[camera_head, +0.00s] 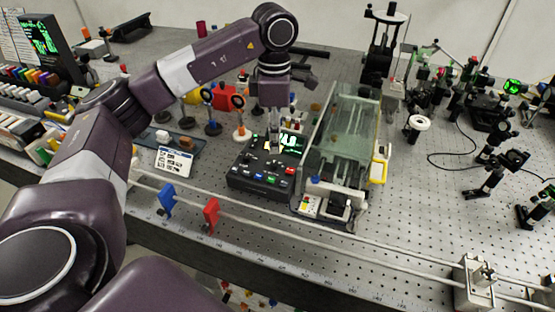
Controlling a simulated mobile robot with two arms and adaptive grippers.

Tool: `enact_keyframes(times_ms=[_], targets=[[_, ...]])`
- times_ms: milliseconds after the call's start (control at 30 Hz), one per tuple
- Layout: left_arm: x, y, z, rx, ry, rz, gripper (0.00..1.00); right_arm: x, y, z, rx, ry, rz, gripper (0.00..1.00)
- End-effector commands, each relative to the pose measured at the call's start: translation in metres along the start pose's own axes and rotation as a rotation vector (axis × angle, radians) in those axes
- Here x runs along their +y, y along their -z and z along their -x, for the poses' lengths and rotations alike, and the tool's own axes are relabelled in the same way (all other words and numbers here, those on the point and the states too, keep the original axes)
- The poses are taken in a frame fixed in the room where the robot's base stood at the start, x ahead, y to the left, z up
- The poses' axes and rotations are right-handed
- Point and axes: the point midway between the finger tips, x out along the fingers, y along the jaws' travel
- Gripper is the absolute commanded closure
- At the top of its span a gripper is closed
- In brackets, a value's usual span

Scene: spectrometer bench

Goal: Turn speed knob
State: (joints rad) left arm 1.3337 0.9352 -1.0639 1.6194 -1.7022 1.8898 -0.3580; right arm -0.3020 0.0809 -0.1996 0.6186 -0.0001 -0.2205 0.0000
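A black control box (240,180) with a lit green display (291,142), small knobs and a row of coloured buttons stands on the bench near the middle. My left arm comes in from the left and bends down over this box. My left gripper (274,143) points down at the box's upper panel, in front of part of the display. Its fingers are small and dark here, so I cannot tell whether they are open, shut or touching a knob. Which knob is the speed knob is too small to tell. My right gripper is not in view.
A clear-covered instrument (348,125) with a yellow handle stands close to the box's right. A blue clip (167,197) and a red clip (211,215) sit on the front rail. Round-topped posts (240,118) stand behind. Optical mounts fill the right; the perforated bench right of centre has free room.

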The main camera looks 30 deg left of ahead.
Motion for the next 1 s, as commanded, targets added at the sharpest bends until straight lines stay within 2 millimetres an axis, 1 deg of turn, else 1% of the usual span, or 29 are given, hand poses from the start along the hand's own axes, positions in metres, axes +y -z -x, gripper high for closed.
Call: enact_keyframes(times_ms=[33,200,400,567,767,1000], targets=[[-0.001,0.001,-0.005,0.002,0.002,0.000,0.78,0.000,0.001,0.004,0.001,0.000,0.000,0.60],[-0.001,0.001,-0.033,0.003,0.003,0.001,0.78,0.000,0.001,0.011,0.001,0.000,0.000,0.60],[-0.001,0.001,-0.059,0.002,0.002,0.000,0.78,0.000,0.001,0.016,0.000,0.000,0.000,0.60],[-0.001,0.000,-0.067,0.000,0.000,0.000,0.78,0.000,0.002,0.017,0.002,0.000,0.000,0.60],[0.000,0.000,-0.068,0.000,0.000,0.000,0.78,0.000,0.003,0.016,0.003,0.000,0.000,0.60],[0.000,0.000,-0.068,0.000,0.000,0.000,1.00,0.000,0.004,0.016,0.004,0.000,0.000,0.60]])
